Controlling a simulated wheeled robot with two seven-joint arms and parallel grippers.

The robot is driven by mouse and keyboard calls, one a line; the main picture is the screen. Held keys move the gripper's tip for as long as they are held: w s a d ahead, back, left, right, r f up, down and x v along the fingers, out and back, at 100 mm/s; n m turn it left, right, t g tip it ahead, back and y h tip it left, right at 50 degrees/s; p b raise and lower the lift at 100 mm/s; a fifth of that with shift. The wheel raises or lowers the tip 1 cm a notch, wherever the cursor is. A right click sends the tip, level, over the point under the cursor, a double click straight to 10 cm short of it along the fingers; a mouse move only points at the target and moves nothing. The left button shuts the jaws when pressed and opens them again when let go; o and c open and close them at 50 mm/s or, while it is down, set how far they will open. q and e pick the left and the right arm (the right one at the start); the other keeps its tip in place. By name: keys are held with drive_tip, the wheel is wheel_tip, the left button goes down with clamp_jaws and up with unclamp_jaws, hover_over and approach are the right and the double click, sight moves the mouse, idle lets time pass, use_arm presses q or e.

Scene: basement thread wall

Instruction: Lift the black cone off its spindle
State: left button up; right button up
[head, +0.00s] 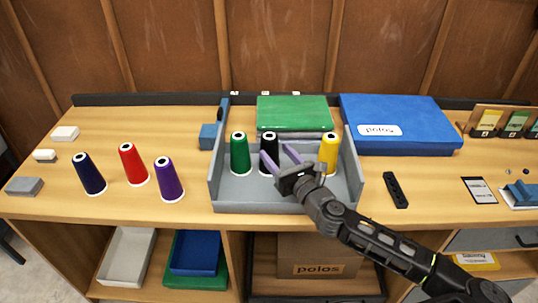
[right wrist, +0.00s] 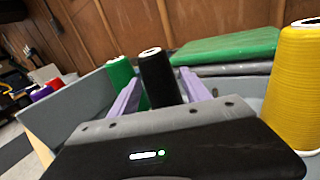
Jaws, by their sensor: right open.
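The black cone (head: 268,146) stands upright in the grey tray (head: 262,197), between the green cone (head: 240,155) and the yellow cone (head: 329,152). My right gripper (head: 279,157) is open over the tray, with its purple fingers toward the black cone. In the right wrist view the black cone (right wrist: 160,78) shows between the two fingers, farther off than the palm; I cannot tell whether they touch it. The lower part of the cone and its spindle are hidden. My left gripper is not in view.
Navy (head: 88,174), red (head: 133,165) and purple (head: 169,180) cones stand on the table left of the tray. A green box (head: 293,112) lies behind the tray, and a blue case (head: 400,121) is at the back right.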

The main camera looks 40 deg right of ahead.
drive_tip(key=shift+w+d, duration=0.15)
drive_tip(key=shift+w, duration=0.55)
drive_tip(key=shift+w+d+f+p, duration=0.15)
drive_tip(key=shift+w+p, duration=0.3)
drive_tip(key=shift+w, duration=2.2)
clamp_jaws()
